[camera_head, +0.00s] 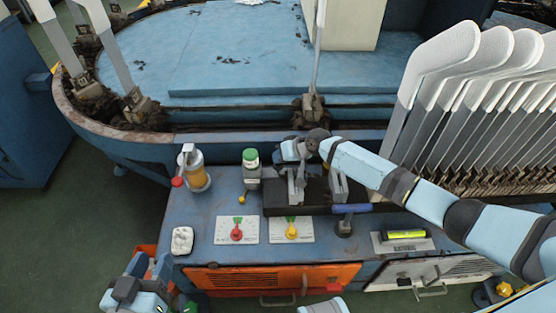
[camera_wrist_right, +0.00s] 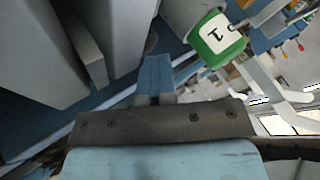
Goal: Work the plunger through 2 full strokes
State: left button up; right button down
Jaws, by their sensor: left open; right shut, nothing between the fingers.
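A pump-like unit with an amber reservoir (camera_head: 198,180), a grey top and a red knob (camera_head: 177,182) stands upright at the left of the blue bench. I cannot tell for certain that it holds the plunger. My right gripper (camera_head: 283,151) is shut and empty, above the black block and apart from the amber unit; its fingers also show in the right wrist view (camera_wrist_right: 155,75). My left gripper (camera_head: 149,268) is open and empty at the bench's lower left edge, in front of the amber unit and not touching it.
A green-capped bottle (camera_head: 250,160) stands between the amber unit and the black block (camera_head: 280,208); its cap fills part of the right wrist view (camera_wrist_right: 215,40). Two dial plates, a blue-handled lever (camera_head: 352,208) and a white lump (camera_head: 182,240) occupy the bench. Tall white sock forms (camera_head: 440,50) stand right.

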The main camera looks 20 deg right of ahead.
jog(key=shift+f, duration=0.2)
jog(key=shift+r+p, duration=1.7)
notch_tip(320, 180, up, 5)
jog(key=p, duration=0.4)
jog(key=shift+p, duration=0.35)
dwell(0.9)
